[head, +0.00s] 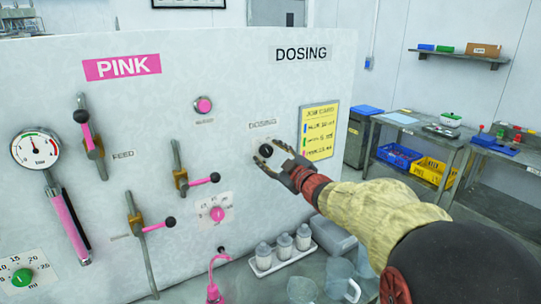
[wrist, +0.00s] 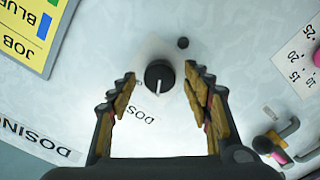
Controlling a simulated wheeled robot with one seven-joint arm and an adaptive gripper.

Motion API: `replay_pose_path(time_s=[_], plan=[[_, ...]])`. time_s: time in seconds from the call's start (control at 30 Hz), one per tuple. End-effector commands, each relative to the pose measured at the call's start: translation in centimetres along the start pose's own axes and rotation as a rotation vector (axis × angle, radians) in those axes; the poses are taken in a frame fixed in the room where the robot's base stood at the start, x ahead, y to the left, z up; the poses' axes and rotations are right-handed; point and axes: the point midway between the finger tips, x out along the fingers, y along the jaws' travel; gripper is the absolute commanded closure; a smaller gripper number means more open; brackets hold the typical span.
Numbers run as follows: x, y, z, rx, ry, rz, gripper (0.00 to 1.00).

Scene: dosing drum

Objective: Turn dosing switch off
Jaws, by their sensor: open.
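The dosing switch is a round black knob (wrist: 159,76) with a white pointer line, set on the panel below a small DOSING label (head: 263,125). In the wrist view the pointer line runs down the picture, toward that label (wrist: 138,112). In the head view the knob (head: 265,149) shows between the fingers, and its pointer cannot be made out. My gripper (wrist: 158,73) is open, with one finger on each side of the knob and a visible gap to each. In the head view my gripper (head: 269,153) is close to the panel; whether it touches is unclear.
A yellow job card (head: 319,131) hangs just right of the knob. A pink button (head: 204,105), a pink dial (head: 217,214) and pink-handled valves (head: 201,181) are to the left. White bottles (head: 284,246) stand below in a tray. A bench (head: 420,137) is at the right.

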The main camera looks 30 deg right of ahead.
Motion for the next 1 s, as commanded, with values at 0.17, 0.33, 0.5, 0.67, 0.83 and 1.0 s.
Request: replay_pose_path(time_s=[0.17,0.33,0.5,0.67,0.83,1.0], plan=[[-0.8,0.1,0.0,-0.002,0.0,0.002,0.5],[-3.6,0.1,0.0,-0.001,-0.001,0.003,0.5],[-7.2,0.2,0.0,-0.001,-0.001,0.004,0.5],[-9.9,0.1,0.0,-0.001,-0.001,0.003,0.5],[-11.6,0.0,0.0,0.0,-0.001,0.001,0.5],[-12.0,0.0,0.0,0.0,0.0,0.0,0.5]])
